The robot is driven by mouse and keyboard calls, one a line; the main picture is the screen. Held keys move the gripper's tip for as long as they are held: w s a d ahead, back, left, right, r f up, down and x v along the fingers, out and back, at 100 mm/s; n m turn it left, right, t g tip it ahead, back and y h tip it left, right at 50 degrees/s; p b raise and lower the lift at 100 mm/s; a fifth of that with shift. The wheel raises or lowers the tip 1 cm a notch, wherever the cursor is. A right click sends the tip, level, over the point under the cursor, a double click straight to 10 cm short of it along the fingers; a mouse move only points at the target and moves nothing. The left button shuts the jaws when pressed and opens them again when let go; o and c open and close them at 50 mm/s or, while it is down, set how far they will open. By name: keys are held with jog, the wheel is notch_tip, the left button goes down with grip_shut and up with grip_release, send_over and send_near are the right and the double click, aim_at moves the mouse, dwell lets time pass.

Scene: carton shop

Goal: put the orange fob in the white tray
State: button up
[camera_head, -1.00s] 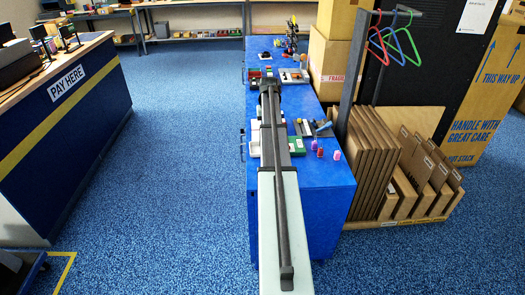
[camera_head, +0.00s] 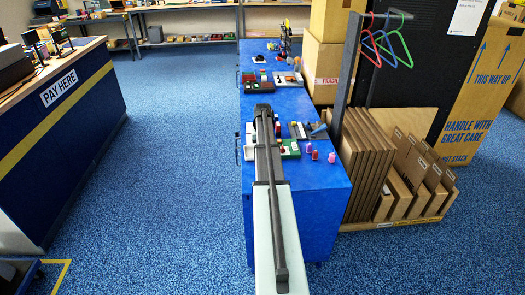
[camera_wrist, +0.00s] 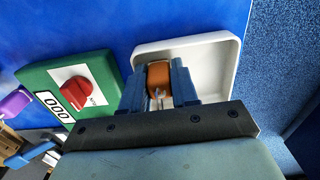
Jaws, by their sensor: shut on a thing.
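My gripper (camera_wrist: 158,90) is in the wrist view, its blue fingers closed on the sides of the orange fob (camera_wrist: 158,74). The fob is in front of the white tray (camera_wrist: 212,44), over its left part as pictured; I cannot tell whether it touches the tray floor. The tray looks otherwise empty, and my gripper hides its near left part. In the head view a white edge of the tray (camera_head: 249,134) shows left of my arm, which hides the fob and the fingers.
A green panel with a red knob (camera_wrist: 76,92) lies close left of the tray. The blue bench (camera_head: 318,190) also holds several small pink, red and purple pieces at right. The bench edge and floor lie right of the tray in the wrist view.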

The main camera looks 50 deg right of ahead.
jog(key=shift+f, duration=0.1)
jog(key=o, duration=1)
notch_tip(320, 180, up, 12)
jog(key=shift+r, duration=0.2)
dwell(0.6)
